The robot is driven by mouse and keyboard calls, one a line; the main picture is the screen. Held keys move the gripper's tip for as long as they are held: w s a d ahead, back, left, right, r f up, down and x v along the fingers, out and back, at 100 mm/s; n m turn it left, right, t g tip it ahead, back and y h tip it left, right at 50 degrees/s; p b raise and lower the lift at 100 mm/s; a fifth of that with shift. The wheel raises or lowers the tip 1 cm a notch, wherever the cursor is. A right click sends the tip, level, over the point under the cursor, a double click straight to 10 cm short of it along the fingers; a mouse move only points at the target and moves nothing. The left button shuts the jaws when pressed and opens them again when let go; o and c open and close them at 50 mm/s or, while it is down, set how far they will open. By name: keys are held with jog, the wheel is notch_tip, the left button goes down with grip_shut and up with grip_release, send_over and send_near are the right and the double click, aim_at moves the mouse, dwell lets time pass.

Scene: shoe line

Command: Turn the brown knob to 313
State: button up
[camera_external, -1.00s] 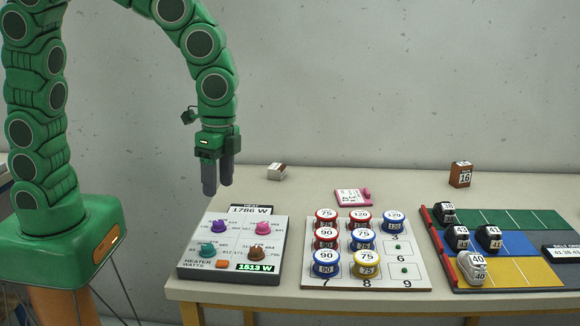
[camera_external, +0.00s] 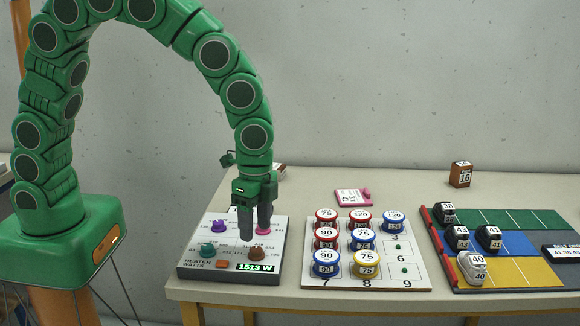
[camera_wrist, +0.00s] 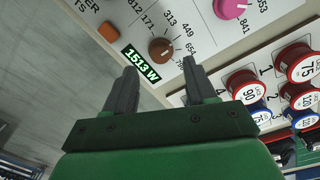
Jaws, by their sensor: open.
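The brown knob (camera_external: 256,254) sits at the front right of the heater panel (camera_external: 192,262). In the wrist view the brown knob (camera_wrist: 160,49) is ringed by printed numbers, among them 171, 313, 449 and 654. I cannot tell surely which number its pointer faces. My gripper (camera_external: 255,236) points down just above and behind the brown knob, its fingers apart and empty. In the wrist view the fingertips of my gripper (camera_wrist: 160,66) straddle the line to the knob without visibly touching it. A green-lit display (camera_external: 257,267) reads 1513 W.
Purple (camera_external: 219,226), teal (camera_external: 207,250) and pink (camera_external: 263,229) knobs share the panel, with an orange button (camera_external: 222,264). A board of numbered spools (camera_external: 420,279) stands to the right. A coloured board with shoes (camera_external: 520,284) lies farther right.

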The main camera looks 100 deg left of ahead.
aim_at(256, 249)
jog(key=shift+d+f, duration=0.1)
jog(key=shift+f, duration=2.1)
jog(key=shift+c, duration=0.5)
grip_shut()
